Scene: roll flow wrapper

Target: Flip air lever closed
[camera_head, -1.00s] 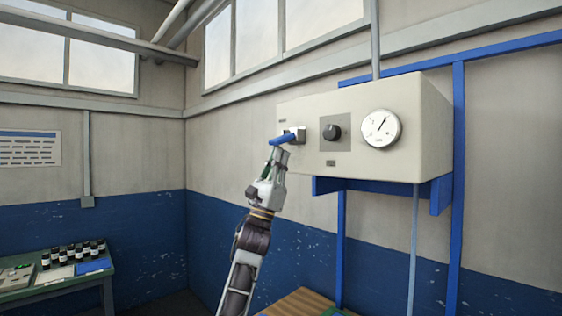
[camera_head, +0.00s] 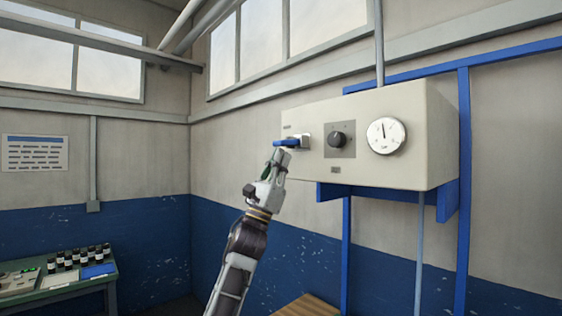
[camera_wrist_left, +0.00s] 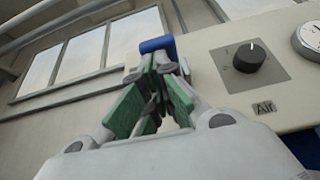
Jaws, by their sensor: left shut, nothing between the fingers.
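The blue air lever (camera_head: 285,143) sticks out from a metal mount on the left of the cream control box (camera_head: 335,178). It lies about level, its free end to the left. My left gripper (camera_head: 282,154) is shut and empty, its fingertips just under the lever. In the left wrist view the shut fingers (camera_wrist_left: 160,65) point at the lever (camera_wrist_left: 156,44), at or very near its surface; I cannot tell if they touch. My right gripper is out of view.
A black knob (camera_head: 337,139) and a round gauge (camera_head: 386,135) sit on the box to the right of the lever. Blue posts (camera_head: 464,200) and a grey pipe (camera_head: 420,250) stand by the wall. A green table (camera_head: 70,284) with several bottles stands lower left.

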